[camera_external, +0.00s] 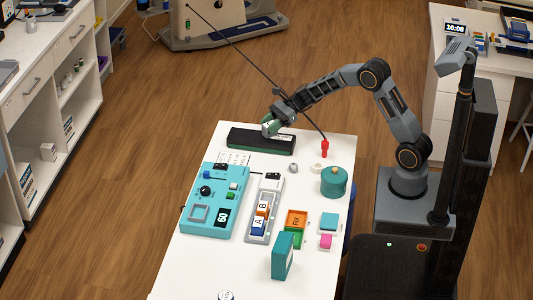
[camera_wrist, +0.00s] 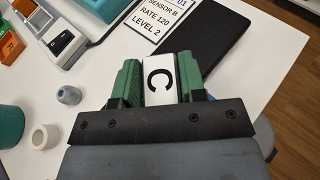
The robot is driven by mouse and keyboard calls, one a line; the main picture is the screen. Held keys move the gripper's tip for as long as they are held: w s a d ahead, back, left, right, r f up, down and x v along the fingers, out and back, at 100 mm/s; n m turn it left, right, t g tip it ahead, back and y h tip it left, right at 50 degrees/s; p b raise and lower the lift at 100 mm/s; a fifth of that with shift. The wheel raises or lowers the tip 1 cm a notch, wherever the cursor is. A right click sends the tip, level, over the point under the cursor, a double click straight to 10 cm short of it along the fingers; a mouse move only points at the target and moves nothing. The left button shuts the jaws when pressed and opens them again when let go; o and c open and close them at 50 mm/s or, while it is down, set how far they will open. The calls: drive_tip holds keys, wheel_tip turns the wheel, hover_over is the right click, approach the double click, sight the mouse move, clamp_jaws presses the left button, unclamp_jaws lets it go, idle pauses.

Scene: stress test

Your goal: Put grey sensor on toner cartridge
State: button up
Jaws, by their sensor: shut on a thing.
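My gripper (camera_external: 270,128) is shut on the grey sensor (camera_wrist: 160,78), a small block whose pale face shows a black letter C. The green fingers grip it from both sides and hide its sides. The toner cartridge (camera_external: 258,146) is a long black bar lying across the far end of the white table. It shows as a black slab beyond the sensor in the wrist view (camera_wrist: 205,42). In the outside view, my gripper is at the cartridge's far right part. I cannot tell whether the sensor touches the cartridge.
A narrow tray (camera_external: 250,236) holds blocks marked A (camera_external: 258,226) and B (camera_external: 262,208). A turquoise device (camera_external: 228,190), a teal round pot (camera_external: 334,183), a small grey knob (camera_external: 293,168) and a red upright object (camera_external: 325,149) stand nearby. A printed card (camera_wrist: 153,25) lies beside the cartridge.

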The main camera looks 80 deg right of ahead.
drive_tip(key=o, duration=1)
